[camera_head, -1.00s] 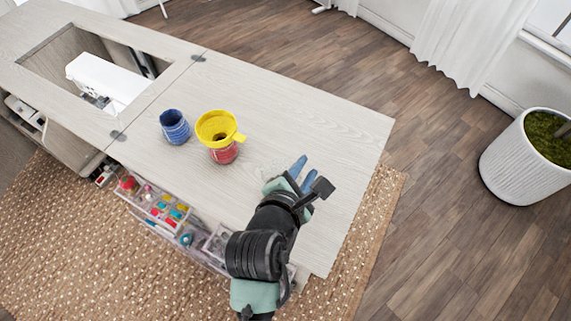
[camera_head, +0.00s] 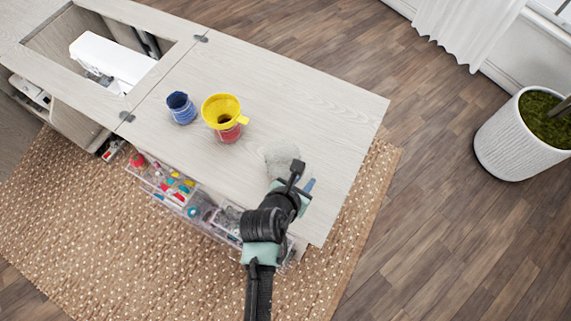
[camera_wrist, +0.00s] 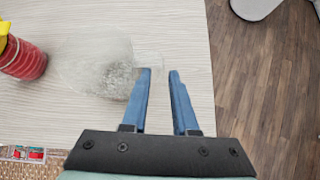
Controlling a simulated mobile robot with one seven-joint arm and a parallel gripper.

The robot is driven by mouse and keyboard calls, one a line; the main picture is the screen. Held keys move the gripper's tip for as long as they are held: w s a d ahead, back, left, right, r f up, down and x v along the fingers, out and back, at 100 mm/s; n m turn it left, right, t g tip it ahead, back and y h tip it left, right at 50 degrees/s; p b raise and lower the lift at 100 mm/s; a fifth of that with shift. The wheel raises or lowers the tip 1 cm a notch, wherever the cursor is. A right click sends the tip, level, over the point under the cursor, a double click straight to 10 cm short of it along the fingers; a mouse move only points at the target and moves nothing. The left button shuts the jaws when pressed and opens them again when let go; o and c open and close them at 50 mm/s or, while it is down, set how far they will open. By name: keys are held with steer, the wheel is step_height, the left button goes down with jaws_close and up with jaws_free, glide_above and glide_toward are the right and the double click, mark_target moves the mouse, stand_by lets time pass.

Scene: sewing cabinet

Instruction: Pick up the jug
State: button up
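A clear, see-through jug (camera_wrist: 100,72) lies or stands on the pale wooden tabletop; its outline is faint and I cannot tell its pose. In the head view the jug (camera_head: 283,156) shows as a greyish patch just beyond my gripper (camera_head: 303,184). In the wrist view my gripper (camera_wrist: 160,72) is open, with two blue fingers apart. The jug's body is left of the left finger, and a clear handle-like part (camera_wrist: 150,62) reaches to the fingertips. I cannot tell whether it touches them. Nothing is held.
A red jar with a yellow funnel (camera_head: 221,107) and a blue cup (camera_head: 181,107) stand left of the jug. A white sewing machine (camera_head: 112,58) sits in the cabinet opening. A clear drawer (camera_head: 176,188) with sewing items is below the front edge. The tabletop's right end (camera_head: 340,115) is clear.

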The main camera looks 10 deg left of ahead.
steer(key=shift+b+x, duration=0.35)
steer(key=shift+x, duration=2.3)
steer(key=shift+s+a+f, duration=0.1)
steer(key=shift+s+f, duration=0.05)
steer(key=shift+f, duration=0.05)
jaws_close()
